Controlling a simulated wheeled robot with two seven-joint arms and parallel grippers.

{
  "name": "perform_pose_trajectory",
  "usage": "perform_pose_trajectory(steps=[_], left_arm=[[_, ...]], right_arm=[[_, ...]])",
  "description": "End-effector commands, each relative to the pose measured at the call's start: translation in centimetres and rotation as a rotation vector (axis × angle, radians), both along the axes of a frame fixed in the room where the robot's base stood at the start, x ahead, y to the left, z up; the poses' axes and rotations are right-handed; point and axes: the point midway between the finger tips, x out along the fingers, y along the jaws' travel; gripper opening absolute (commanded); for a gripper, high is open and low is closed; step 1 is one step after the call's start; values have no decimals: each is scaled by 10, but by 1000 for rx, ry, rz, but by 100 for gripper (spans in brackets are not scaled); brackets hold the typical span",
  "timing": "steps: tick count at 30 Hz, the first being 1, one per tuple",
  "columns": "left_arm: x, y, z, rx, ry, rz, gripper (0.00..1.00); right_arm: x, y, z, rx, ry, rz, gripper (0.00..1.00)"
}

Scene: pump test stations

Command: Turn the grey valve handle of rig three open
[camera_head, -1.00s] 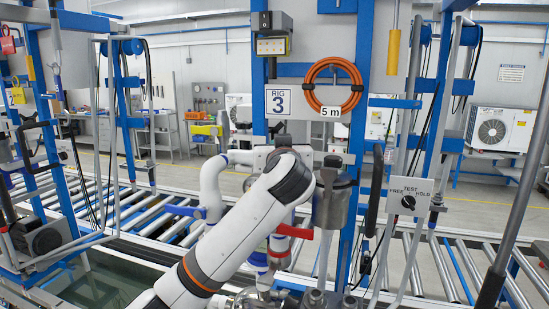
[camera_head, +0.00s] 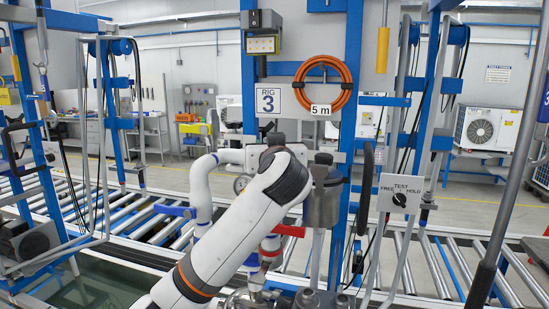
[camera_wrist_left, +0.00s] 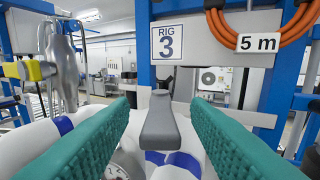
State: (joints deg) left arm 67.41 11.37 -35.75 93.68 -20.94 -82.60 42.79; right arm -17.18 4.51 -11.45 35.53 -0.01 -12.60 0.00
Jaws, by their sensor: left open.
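The grey valve handle (camera_wrist_left: 159,122) shows in the left wrist view as a flat dark grey lever above white pipework with blue bands. My left gripper (camera_wrist_left: 160,106) has its two teal ribbed fingers open, one on each side of the handle, with a visible gap on both sides. In the head view my white left forearm hides the gripper and the grey handle. Rig three is marked by its "RIG 3" sign (camera_head: 269,100), which also shows in the left wrist view (camera_wrist_left: 166,42). My right gripper is not in view.
A blue lever (camera_head: 175,211) and a red lever (camera_head: 288,230) sit on the pipes beside my forearm. A metal canister (camera_head: 322,200) stands just right of it. An orange hose coil (camera_head: 325,83) hangs above. A test switch box (camera_head: 399,194) is at right.

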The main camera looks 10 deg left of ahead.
Motion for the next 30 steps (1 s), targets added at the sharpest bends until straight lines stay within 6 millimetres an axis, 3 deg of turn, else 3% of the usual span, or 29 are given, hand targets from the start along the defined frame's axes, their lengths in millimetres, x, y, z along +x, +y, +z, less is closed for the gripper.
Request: perform_pose_trajectory(steps=[1, 6, 15, 27, 30], left_arm=[[-9, -4, -6, -3, -3, -4, 43], [-44, -19, -6, -4, -5, -6, 43], [-90, -35, -2, -2, -3, -3, 43], [-98, -37, 0, 0, -1, -1, 43], [-98, -38, 4, 9, -15, -2, 27]], right_arm=[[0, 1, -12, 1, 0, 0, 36], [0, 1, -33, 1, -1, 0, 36], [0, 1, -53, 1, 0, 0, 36], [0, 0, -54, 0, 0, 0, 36], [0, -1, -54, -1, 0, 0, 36]])
